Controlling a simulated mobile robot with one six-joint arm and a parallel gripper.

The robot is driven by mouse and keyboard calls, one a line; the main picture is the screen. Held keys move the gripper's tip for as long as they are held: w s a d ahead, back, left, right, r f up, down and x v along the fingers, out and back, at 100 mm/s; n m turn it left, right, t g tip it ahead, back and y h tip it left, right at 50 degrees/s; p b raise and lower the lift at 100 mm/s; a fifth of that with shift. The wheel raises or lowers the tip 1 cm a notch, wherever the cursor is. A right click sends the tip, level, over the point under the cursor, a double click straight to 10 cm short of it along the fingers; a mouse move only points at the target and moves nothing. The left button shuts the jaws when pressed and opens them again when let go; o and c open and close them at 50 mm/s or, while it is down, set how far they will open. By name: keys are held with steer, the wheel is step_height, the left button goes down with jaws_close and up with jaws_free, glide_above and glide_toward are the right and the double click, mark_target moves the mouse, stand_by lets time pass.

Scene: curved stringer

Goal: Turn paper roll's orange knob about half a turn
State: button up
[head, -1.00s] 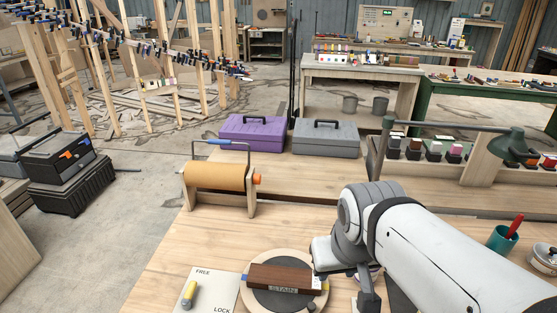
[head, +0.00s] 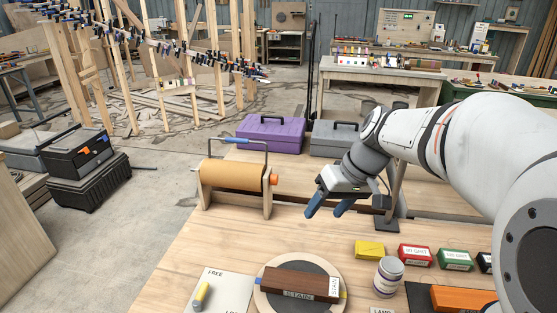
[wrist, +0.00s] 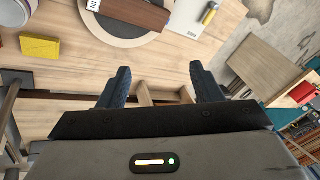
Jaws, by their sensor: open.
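The paper roll (head: 234,175) is a brown cylinder in a wooden stand, with a blue-handled wire bar above it. Its orange knob (head: 273,180) sticks out at the right end of the roll. My gripper (head: 327,208) is to the right of the knob and apart from it, with its blue fingers pointing down. In the wrist view my gripper (wrist: 159,72) has its two fingers spread wide, with nothing held between them. I cannot make out the orange knob in the wrist view.
A round turntable (head: 262,303) holds a dark wooden block (head: 300,281) at the front. A yellow box (head: 369,249) and a tin (head: 388,278) stand to the right. Purple (head: 270,133) and grey (head: 334,138) toolboxes stand behind the roll. Bare bench lies between my gripper and the turntable.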

steer(key=w+a+f+n+y+b, duration=0.2)
steer(key=w+f+n+y, duration=0.15)
steer(key=w, duration=0.85)
steer(key=w+a+f+n+y+b, duration=0.25)
steer(key=w+f+y, duration=0.2)
steer(key=w, duration=0.65)
steer(key=w+d+f+n+t+y+b, duration=0.2)
steer(key=w+f+n+y, duration=0.35)
steer(key=w+f, duration=0.75)
steer(key=w+a+p, duration=0.1)
steer(key=w+a, duration=0.1)
steer(key=a, duration=0.5)
steer(key=shift+w+r+p, duration=0.15)
steer(key=shift+r+p, duration=0.25)
steer(key=shift+n, duration=0.25)
steer(key=shift+c, duration=0.2)
steer(key=shift+r, duration=0.1)
steer(key=c, duration=0.9)
steer(key=shift+a, duration=0.2)
steer(key=shift+c, duration=0.3)
steer(key=shift+d+b, duration=0.15)
steer(key=shift+b, duration=0.45)
